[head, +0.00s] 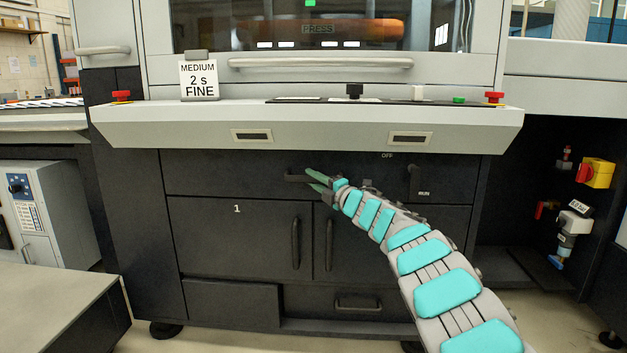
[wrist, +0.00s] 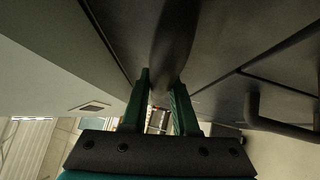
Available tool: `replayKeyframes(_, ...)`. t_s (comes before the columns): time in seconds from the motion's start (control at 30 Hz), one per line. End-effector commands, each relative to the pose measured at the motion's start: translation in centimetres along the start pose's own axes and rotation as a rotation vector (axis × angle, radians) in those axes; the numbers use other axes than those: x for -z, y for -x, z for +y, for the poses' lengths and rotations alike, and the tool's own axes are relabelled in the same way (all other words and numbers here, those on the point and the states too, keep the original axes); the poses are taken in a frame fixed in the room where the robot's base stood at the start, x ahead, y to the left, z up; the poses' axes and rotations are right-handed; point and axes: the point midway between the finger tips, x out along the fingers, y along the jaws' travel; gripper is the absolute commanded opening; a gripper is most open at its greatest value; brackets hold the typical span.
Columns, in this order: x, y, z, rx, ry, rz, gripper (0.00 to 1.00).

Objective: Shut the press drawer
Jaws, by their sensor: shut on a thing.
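The press drawer (head: 220,172) is a wide dark front just under the light grey console ledge. It looks about flush with the cabinet face; a small gap cannot be ruled out. My gripper (head: 312,178) reaches in from the lower right and its green fingers are at the drawer's dark bar handle (head: 294,178). In the wrist view, the two green fingers of my gripper (wrist: 160,100) stand on either side of the dark handle (wrist: 172,45), shut on it.
Below are cabinet doors (head: 235,240) with upright handles and a lower drawer (head: 335,300). A rotary OFF/RUN switch (head: 413,180) sits to the right. The console ledge (head: 320,130) overhangs the drawer. A grey table (head: 50,300) stands at the lower left.

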Motion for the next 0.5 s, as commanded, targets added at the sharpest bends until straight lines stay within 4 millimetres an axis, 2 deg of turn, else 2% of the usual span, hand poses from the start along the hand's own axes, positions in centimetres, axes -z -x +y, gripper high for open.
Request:
replayKeyframes(0.03,-0.23,0.06,-0.03,0.001,-0.002,-0.006,0.31)
replayKeyframes(0.27,-0.14,0.04,-0.01,0.001,-0.001,-0.004,0.57)
replayKeyframes(0.5,-0.10,0.05,0.01,0.000,-0.001,-0.003,0.57)
